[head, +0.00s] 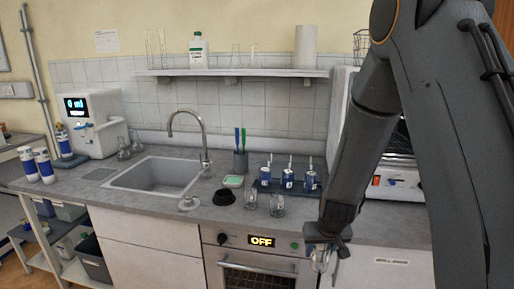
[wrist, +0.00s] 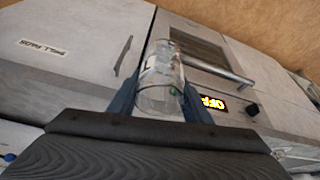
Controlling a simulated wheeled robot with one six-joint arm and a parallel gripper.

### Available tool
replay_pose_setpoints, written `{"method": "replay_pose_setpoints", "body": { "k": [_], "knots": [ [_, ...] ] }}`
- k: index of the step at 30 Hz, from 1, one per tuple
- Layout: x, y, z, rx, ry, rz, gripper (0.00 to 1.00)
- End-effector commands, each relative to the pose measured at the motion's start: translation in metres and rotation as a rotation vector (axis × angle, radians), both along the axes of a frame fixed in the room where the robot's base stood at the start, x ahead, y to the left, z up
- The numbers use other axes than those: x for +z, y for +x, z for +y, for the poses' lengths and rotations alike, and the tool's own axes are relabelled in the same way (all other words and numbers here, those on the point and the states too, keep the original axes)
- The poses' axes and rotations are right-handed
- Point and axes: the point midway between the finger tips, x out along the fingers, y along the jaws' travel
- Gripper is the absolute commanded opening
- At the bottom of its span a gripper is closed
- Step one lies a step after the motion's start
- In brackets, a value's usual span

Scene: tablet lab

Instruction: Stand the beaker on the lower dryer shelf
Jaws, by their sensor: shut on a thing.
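My gripper (head: 328,245) is in front of the counter's front edge in the head view, to the right of the oven's OFF display. In the wrist view my gripper (wrist: 158,100) is shut on a clear glass beaker (wrist: 160,85), with one dark finger on each side of it. In the head view the beaker (head: 320,264) shows only faintly below the jaws. The dryer (wrist: 205,40) appears to be the built-in oven-like unit with a handle and a lit OFF display; its door (head: 255,279) is shut. Its shelves cannot be made out.
Two glass beakers (head: 277,205) stand on the counter (head: 225,213) near a black cone-shaped thing (head: 224,196). A sink (head: 155,176) is at left. A drawer labelled for spill pads (wrist: 60,50) is beside the dryer.

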Motion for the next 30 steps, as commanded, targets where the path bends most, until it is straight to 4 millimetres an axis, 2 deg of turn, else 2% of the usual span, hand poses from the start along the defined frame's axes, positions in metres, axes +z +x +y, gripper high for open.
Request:
{"method": "replay_pose_setpoints", "body": {
  "k": [2, 4, 10, 15, 30],
  "knots": [
    [-0.008, -0.004, 0.002, -0.003, -0.001, 0.003, 0.21],
    [-0.024, -0.01, 0.001, -0.006, -0.004, 0.005, 0.21],
    [-0.084, -0.034, -0.001, -0.007, -0.01, 0.006, 0.21],
    [-0.111, -0.049, 0.001, -0.005, -0.001, 0.001, 0.21],
    [-0.115, -0.053, 0.002, -0.004, 0.003, -0.001, 0.21]
  ]
}}
